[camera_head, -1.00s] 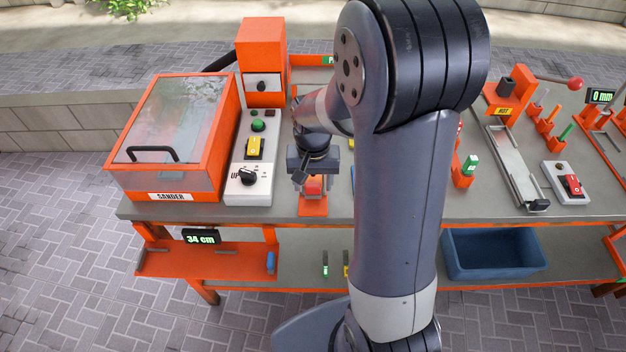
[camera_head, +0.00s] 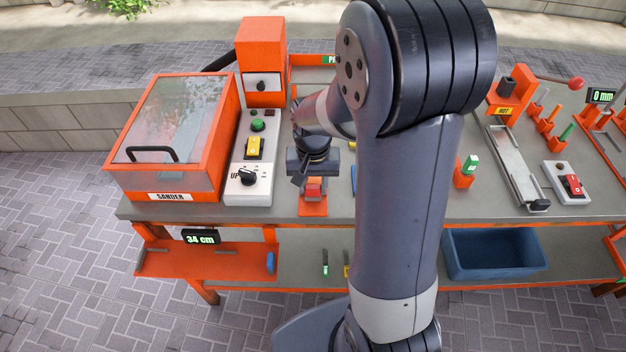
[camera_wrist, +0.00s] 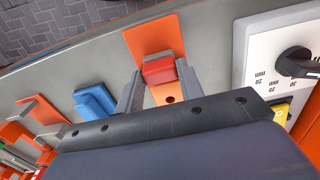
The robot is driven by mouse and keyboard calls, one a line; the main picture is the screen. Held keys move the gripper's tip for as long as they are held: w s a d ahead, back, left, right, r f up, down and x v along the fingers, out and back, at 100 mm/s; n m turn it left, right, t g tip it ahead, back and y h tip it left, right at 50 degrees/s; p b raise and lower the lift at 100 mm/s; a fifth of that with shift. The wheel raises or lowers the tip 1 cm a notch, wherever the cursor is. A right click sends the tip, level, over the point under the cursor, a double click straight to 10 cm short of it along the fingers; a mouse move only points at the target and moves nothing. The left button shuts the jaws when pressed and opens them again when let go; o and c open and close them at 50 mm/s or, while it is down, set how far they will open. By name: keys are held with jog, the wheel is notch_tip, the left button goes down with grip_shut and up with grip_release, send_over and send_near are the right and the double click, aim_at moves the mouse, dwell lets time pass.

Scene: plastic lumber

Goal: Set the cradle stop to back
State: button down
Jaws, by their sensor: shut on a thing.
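A red block (camera_wrist: 158,70) sits on a flat orange plate (camera_wrist: 150,36) near the front edge of the bench. My gripper (camera_wrist: 160,80) has one finger on each side of the block and is shut on it. In the head view, the red block (camera_head: 315,190) shows under my gripper (camera_head: 313,183), on the orange plate (camera_head: 313,209). The gripper hides the back part of the plate. I see no label on the block that names it as the cradle stop.
A white control panel (camera_head: 248,190) with a black knob and yellow switch stands left of my gripper, beside the sander (camera_head: 168,145). In the wrist view a blue block (camera_wrist: 95,102) lies near the left finger. My arm hides the middle of the bench.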

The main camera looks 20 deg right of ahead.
jog(key=shift+s+a, duration=0.25)
jog(key=shift+s, duration=0.5)
jog(key=shift+s+a, duration=0.25)
jog(key=shift+s, duration=0.5)
jog(key=c, duration=0.9)
grip_release()
notch_tip(320, 180, up, 11)
jog(key=shift+f, duration=0.1)
